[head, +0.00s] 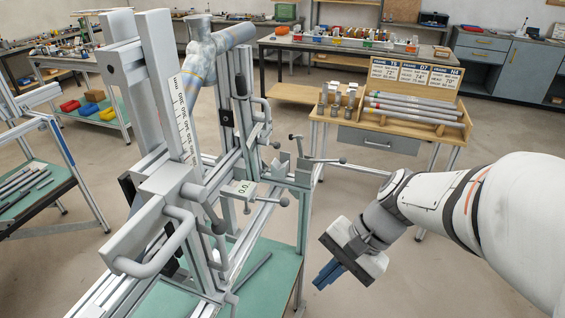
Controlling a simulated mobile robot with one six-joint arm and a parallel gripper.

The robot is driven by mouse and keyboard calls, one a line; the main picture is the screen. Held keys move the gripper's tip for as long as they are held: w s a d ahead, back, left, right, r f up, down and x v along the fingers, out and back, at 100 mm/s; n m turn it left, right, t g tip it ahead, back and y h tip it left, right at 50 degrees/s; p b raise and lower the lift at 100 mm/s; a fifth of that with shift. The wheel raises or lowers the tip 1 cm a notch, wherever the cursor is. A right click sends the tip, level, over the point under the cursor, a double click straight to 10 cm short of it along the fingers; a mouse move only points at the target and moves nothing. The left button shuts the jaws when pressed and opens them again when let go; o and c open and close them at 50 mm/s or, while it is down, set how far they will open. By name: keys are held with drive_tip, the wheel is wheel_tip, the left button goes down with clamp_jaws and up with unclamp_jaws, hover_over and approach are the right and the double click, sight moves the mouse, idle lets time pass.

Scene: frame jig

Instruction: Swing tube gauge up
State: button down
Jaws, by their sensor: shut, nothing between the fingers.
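The frame jig (170,130) is a tall silver aluminium rig at the left and centre, with rails, clamps and black-knobbed levers. A grey mottled tube piece (203,55) sits near its top. A white scale strip with black markings (187,125) runs along a tilted rail. A small plate reading about 0.0 (240,190) sits mid-jig. I cannot tell for certain which part is the tube gauge. My gripper (328,274) is shut and empty, with its blue-grey fingers pointing down and left. It is to the right of the jig, apart from it.
A wooden-topped bench (330,118) behind holds grey tubes (415,108) and a sign board (415,74). A green-topped table (30,185) with rods stands at the left. Black-knobbed levers (330,160) stick out from the jig's right side. Open floor lies around my gripper.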

drive_tip(key=w+a+f+m+t+y+b, duration=0.1)
drive_tip(key=w+a+f+m+y+b, duration=0.2)
drive_tip(key=w+f+m+y+b, duration=0.35)
drive_tip(key=w+d+f+m+t+y+b, duration=0.2)
drive_tip(key=w+d+m+t+y, duration=0.2)
drive_tip(key=w+m+t, duration=0.3)
drive_tip(key=w+m, duration=0.1)
drive_tip(key=m, duration=0.3)
drive_tip(key=shift+w+d+t, duration=0.35)
drive_tip(key=shift+w+t, duration=0.05)
drive_tip(key=shift+a+y, duration=0.1)
drive_tip(key=shift+y, duration=0.15)
drive_tip(key=w+a+r+p, duration=0.1)
drive_tip(key=w+a+r, duration=0.3)
drive_tip(key=a, duration=0.5)
drive_tip(key=shift+w+a+r, duration=0.15)
drive_tip(key=shift+w+r, duration=0.2)
